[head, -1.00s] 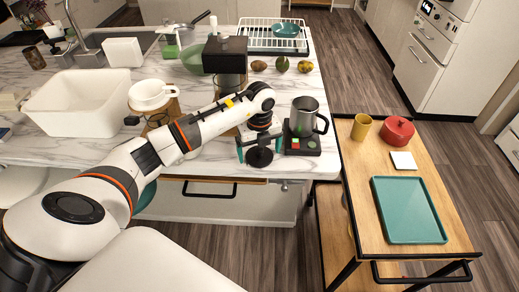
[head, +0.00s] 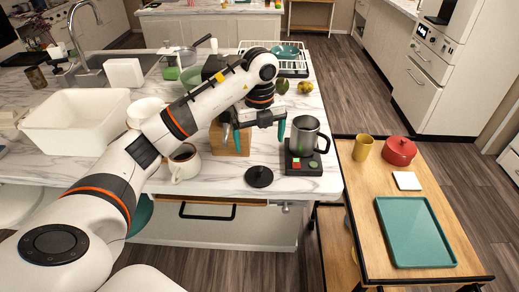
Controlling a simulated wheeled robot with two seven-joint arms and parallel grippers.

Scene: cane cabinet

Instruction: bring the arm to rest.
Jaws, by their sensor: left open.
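My left arm comes in from the left and reaches over the marble counter (head: 222,182). My left gripper (head: 259,136) is open and empty, with its two teal fingertips wide apart. It hangs above and behind a black round knobbed object (head: 258,177), which lies on the counter near the front edge, apart from the fingers. A wooden block or stand (head: 232,140) shows behind the left fingertip, and the arm hides part of the things there. My right gripper is not in view.
A steel pitcher (head: 306,135) stands on a black scale (head: 304,165) just right of the gripper. A cup (head: 184,165) and a white basin (head: 75,122) are at left. A cart with a teal tray (head: 415,232) stands at right. The counter front is partly clear.

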